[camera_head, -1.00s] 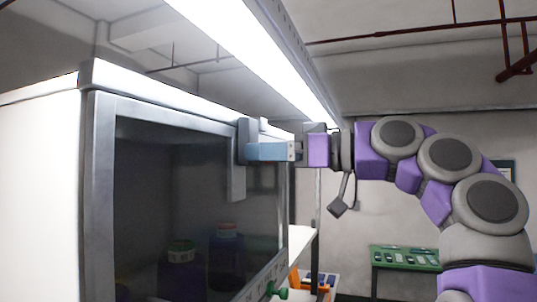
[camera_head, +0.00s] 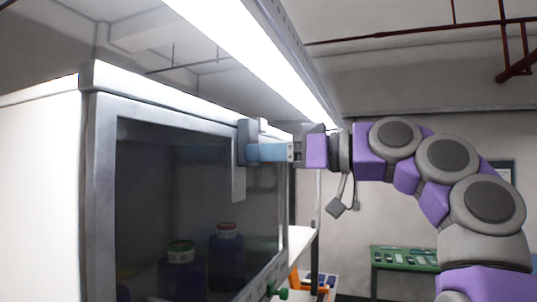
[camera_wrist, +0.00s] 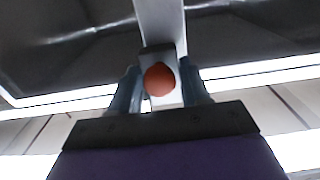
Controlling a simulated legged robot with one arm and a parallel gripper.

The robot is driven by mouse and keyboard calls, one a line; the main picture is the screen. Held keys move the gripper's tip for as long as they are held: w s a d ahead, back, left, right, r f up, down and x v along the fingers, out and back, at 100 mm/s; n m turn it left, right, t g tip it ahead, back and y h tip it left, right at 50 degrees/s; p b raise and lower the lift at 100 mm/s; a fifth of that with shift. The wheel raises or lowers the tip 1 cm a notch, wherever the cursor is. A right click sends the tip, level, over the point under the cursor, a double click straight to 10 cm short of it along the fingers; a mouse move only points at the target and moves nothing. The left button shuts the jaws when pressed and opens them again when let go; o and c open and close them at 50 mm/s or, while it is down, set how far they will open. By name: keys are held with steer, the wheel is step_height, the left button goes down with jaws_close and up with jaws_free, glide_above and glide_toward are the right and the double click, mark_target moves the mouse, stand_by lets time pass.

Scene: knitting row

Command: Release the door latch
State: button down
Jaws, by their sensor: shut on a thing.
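The cabinet door (camera_head: 160,225) has a dark glass pane in a grey frame and looks shut. The door latch (camera_head: 238,184) is a grey upright bar with a darker block at its top, near the door's upper right corner. It also shows in the wrist view as a pale bar (camera_wrist: 160,18) with a round orange-red knob (camera_wrist: 160,79) in front of it. My gripper (camera_head: 252,153) reaches the latch from the right. In the wrist view my gripper (camera_wrist: 160,74) has its two blue-grey fingers on either side of the knob, shut on it. The fingers' contact faces are partly hidden.
Behind the glass stand a jar with a green lid (camera_head: 180,252) and one with a red lid (camera_head: 227,231). A green knob (camera_head: 280,293) sticks out below the door. A green table (camera_head: 404,259) stands behind at right. The cabinet top (camera_head: 150,88) is close above my gripper.

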mark_target(241, 178)
steer(key=shift+a+f+b, duration=0.1)
steer(key=shift+f+b, duration=1.9)
steer(key=shift+f, duration=0.05)
steer(key=c, duration=0.8)
jaws_free()
steer(key=shift+w, duration=0.1)
steer(key=shift+d+r, duration=0.1)
steer(key=shift+d, duration=0.1)
steer(key=p+v, duration=0.3)
steer(key=v, duration=1.4)
steer(key=shift+w+d, duration=0.1)
steer(key=shift+d, duration=0.15)
